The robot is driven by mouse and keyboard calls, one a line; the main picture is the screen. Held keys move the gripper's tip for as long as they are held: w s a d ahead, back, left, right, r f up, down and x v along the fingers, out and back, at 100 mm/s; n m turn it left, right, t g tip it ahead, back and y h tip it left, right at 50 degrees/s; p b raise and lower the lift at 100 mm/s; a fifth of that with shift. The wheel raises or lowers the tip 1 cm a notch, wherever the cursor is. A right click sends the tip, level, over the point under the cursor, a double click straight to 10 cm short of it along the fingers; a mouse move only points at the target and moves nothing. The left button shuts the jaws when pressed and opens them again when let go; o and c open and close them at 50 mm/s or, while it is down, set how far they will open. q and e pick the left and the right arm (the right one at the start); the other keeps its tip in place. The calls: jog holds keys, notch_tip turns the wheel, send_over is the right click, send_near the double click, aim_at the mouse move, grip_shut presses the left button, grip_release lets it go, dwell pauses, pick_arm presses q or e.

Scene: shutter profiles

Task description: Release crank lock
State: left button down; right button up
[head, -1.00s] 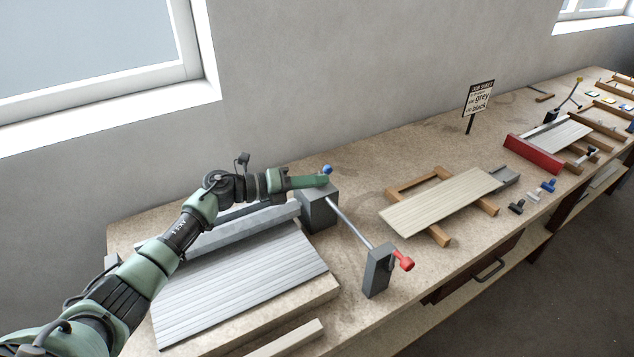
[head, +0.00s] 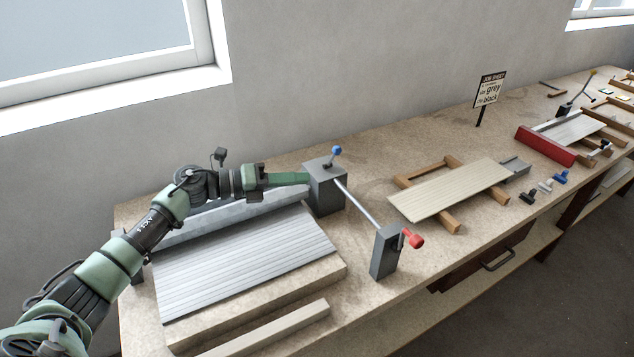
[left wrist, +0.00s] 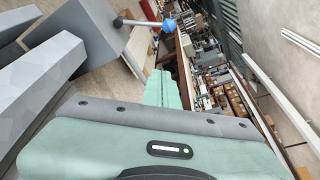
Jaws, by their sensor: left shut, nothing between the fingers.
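A grey block (head: 327,192) stands at the back end of a steel shaft. A short lever with a blue knob (head: 336,150) rises from its top. A crank with a red handle (head: 414,241) sits at the front grey post (head: 385,252). My left gripper (head: 308,178) is shut and empty, its green tip beside the left side of the block, below the knob. In the left wrist view the shut green fingers (left wrist: 160,88) point toward the blue knob (left wrist: 169,25), with a visible gap. My right gripper is not in view.
Grey slats (head: 245,260) lie on a raised board left of the crank. A wooden frame with a pale slatted panel (head: 450,190) lies to the right. A job sheet sign (head: 488,92) stands at the back. Bare bench top lies between the sign and the block.

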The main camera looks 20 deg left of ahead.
pick_arm(q)
jog(key=v, duration=0.3)
jog(key=shift+a+r+b, duration=0.1)
jog(key=shift+a+b, duration=0.05)
jog(key=shift+b, duration=0.2)
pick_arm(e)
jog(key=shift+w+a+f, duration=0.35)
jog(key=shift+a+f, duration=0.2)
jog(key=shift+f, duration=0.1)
pick_arm(q)
jog(key=shift+s, duration=0.15)
